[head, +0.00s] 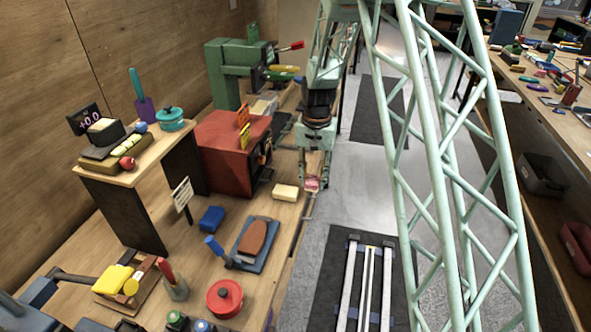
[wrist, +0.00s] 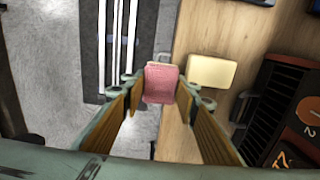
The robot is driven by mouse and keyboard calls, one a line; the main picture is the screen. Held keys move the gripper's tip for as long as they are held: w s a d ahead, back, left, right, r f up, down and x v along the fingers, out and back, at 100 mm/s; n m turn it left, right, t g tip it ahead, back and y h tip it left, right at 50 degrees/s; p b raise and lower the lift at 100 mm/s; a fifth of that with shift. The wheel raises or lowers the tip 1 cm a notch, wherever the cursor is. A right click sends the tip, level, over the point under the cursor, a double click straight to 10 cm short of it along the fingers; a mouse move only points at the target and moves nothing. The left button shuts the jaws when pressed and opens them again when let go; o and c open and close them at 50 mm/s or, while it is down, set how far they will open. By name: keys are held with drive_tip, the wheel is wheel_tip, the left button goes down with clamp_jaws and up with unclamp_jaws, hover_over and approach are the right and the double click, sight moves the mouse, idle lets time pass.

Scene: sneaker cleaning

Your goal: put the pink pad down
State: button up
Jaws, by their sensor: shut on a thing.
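The pink pad (wrist: 161,84) is between the two fingers of my gripper (wrist: 160,98) in the wrist view. My gripper is shut on it. In the head view my gripper (head: 313,184) hangs at the right edge of the wooden bench (head: 262,236), with a bit of the pink pad (head: 312,183) showing between the fingertips. The pad appears to be over the bench edge, beside the aisle floor. Its height above the bench is hard to tell.
A cream block (head: 285,192) lies on the bench close to my gripper. A red box-shaped unit (head: 226,150) stands behind it. A blue tray with a brown sole-shaped piece (head: 253,237), a blue block (head: 211,219) and a red lidded pot (head: 224,298) are nearer. Bare bench lies between them.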

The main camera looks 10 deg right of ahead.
hover_over(295, 172)
drive_tip(key=shift+s+d+f, duration=0.15)
drive_tip(key=shift+s+f, duration=0.3)
drive_tip(key=shift+f, duration=0.25)
drive_tip(key=shift+w, duration=0.1)
drive_tip(key=shift+w, duration=0.25)
drive_tip(key=shift+f+b, duration=0.45)
drive_tip(key=shift+f, duration=1.35)
drive_tip(key=shift+s+f, duration=0.1)
drive_tip(key=o, duration=0.5)
drive_tip(key=shift+c, duration=0.2)
drive_tip(key=o, duration=0.3)
drive_tip(key=shift+o, duration=0.2)
